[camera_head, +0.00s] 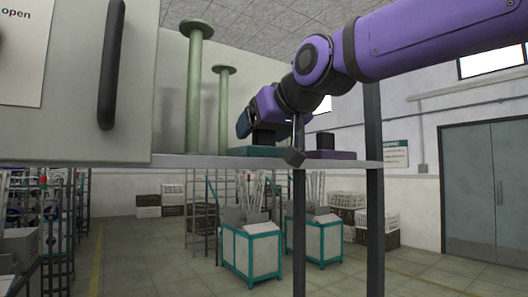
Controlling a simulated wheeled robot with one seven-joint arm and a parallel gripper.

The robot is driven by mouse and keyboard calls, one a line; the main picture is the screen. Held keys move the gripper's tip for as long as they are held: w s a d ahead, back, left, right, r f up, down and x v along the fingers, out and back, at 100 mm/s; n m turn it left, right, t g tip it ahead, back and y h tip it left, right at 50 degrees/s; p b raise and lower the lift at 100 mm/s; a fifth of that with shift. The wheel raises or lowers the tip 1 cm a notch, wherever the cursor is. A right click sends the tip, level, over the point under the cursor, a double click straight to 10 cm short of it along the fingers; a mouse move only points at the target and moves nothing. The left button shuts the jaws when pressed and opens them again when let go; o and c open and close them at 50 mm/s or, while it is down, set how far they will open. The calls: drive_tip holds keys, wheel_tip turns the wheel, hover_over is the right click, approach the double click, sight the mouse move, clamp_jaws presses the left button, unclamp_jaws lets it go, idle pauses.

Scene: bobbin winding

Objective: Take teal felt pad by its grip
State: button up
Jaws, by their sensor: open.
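The teal felt pad (250,151) lies flat on the shelf near its front edge. Its dark block-shaped grip (264,138) stands up from the pad. My gripper (264,126) is open and reaches down from the right, directly over this grip. The upper part of the grip is close to or between the fingers; I cannot tell whether they touch it. The gripper body hides part of the fingertips.
A purple pad (330,155) with a black grip (325,140) lies to the right on the shelf (215,161). Two pale green spools (195,90) stand left of the teal pad. A grey cabinet with a dark handle (111,65) fills the left. A dark post (374,220) rises at the right.

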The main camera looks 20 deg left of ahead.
drive_tip(key=shift+c, duration=0.4)
drive_tip(key=c, duration=0.9)
drive_tip(key=shift+c, duration=0.2)
